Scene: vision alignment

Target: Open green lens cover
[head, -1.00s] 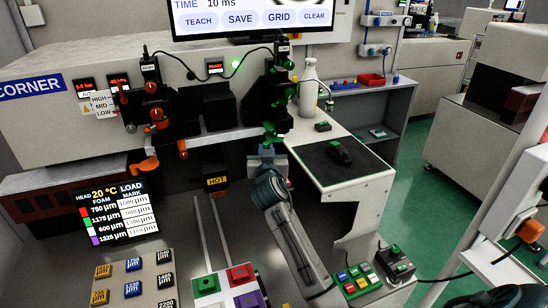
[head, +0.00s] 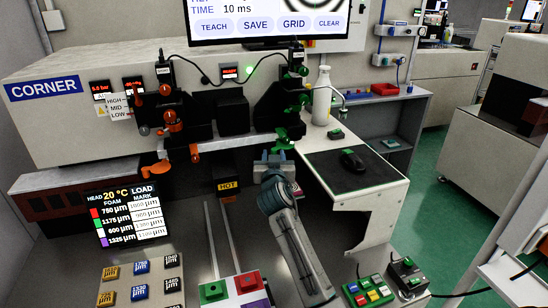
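The green lens cover (head: 283,138) is at the lower end of the black, green-knobbed camera mount (head: 280,102) on the right of the machine front. My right gripper (head: 273,157) reaches up from below. Its tips are just below and in front of the cover, overlapping its lower edge in the picture. They look spread apart, with no object visible between them. I cannot tell whether they touch the cover. My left gripper is not in view.
An orange-knobbed mount with an orange cover (head: 156,170) stands to the left. A white side table (head: 382,190) with a mouse (head: 353,160) and a white bottle (head: 322,95) is on the right. A HOT-labelled block (head: 228,188) is left of my gripper.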

